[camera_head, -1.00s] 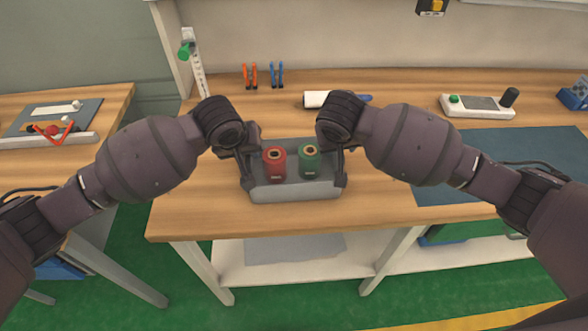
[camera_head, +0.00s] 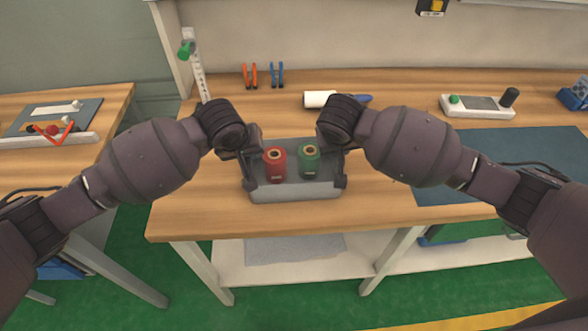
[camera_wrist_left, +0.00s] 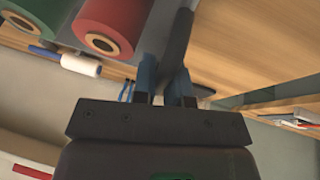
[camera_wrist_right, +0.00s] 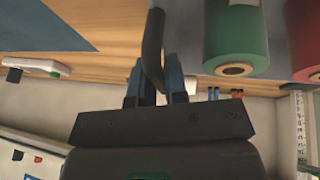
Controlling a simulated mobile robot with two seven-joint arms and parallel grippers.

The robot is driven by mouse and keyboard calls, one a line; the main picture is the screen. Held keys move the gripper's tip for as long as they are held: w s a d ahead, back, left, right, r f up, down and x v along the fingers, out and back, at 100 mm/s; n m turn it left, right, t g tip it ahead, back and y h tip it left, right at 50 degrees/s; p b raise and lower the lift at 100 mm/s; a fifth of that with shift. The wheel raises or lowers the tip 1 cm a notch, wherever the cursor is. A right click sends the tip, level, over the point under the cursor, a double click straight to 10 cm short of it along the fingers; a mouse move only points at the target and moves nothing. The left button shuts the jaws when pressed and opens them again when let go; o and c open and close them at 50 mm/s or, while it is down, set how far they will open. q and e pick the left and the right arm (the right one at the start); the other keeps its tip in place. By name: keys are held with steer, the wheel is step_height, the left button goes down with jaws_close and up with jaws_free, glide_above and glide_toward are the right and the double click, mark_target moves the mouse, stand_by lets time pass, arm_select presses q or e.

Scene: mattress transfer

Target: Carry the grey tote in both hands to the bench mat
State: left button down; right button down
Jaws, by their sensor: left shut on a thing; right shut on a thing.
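The grey tote (camera_head: 295,191) is at the bench's front edge, between my two grippers, and looks level. A red spool (camera_head: 275,166) and a green spool (camera_head: 309,161) stand upright in it. My left gripper (camera_head: 247,170) is at the tote's left end, and the left wrist view shows its fingers (camera_wrist_left: 166,85) shut on a dark handle. My right gripper (camera_head: 338,168) is at the right end, and the right wrist view shows its fingers (camera_wrist_right: 160,85) shut on the other handle. The blue-grey bench mat (camera_head: 455,180) lies to the right. I cannot tell whether the tote touches the bench.
A white roll (camera_head: 320,99), orange and blue pliers (camera_head: 263,76) and a white device (camera_head: 476,106) sit along the back of the bench (camera_head: 190,195). A ruler post (camera_head: 197,70) stands at the back left. The mat's visible surface looks clear.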

arm_select(q)
steer(key=shift+r, duration=0.15)
arm_select(e)
steer(key=shift+r, duration=0.15)
